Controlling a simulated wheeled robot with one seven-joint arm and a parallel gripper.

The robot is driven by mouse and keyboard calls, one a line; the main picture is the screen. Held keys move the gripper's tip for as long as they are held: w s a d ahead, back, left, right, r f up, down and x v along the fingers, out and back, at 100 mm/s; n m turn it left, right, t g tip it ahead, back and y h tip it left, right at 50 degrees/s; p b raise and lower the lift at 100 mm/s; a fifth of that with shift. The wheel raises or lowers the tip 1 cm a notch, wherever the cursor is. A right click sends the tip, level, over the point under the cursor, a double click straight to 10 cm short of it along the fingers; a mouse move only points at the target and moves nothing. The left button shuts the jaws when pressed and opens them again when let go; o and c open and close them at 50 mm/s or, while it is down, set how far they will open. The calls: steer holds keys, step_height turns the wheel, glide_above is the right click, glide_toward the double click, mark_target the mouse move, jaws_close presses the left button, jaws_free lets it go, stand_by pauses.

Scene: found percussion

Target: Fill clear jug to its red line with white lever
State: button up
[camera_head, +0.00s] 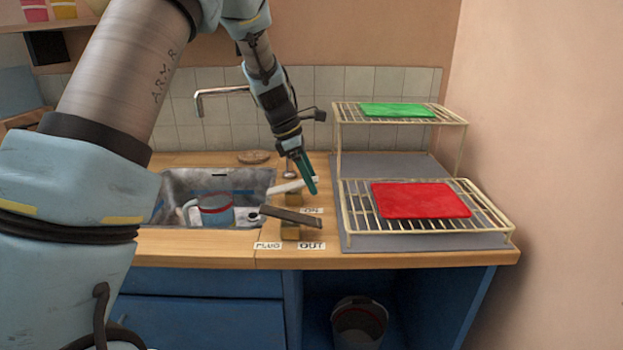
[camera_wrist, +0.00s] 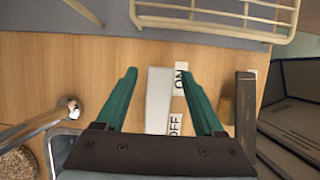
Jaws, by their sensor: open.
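The clear jug (camera_head: 216,213) stands in the sink, with a reddish band near its top and a pale handle on its left. Its water level cannot be told. The white lever (camera_head: 287,187) is on the counter right of the sink, and in the wrist view the white lever (camera_wrist: 158,98) lies between my fingers, beside the ON and OFF labels. My gripper (camera_head: 309,182) is open above the lever; in the wrist view my gripper (camera_wrist: 159,73) has one teal finger on each side of it. Contact cannot be told.
A dark lever (camera_head: 290,216) sits nearer the front edge, by PLUG and OUT labels (camera_head: 312,245). The tap (camera_head: 222,92) reaches over the sink (camera_head: 180,183). Wire racks with a red mat (camera_head: 420,200) and green mat (camera_head: 398,110) stand at the right.

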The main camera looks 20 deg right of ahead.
steer(key=shift+s+d+f, duration=0.1)
steer(key=shift+f, duration=0.2)
jaws_close()
stand_by(0.5)
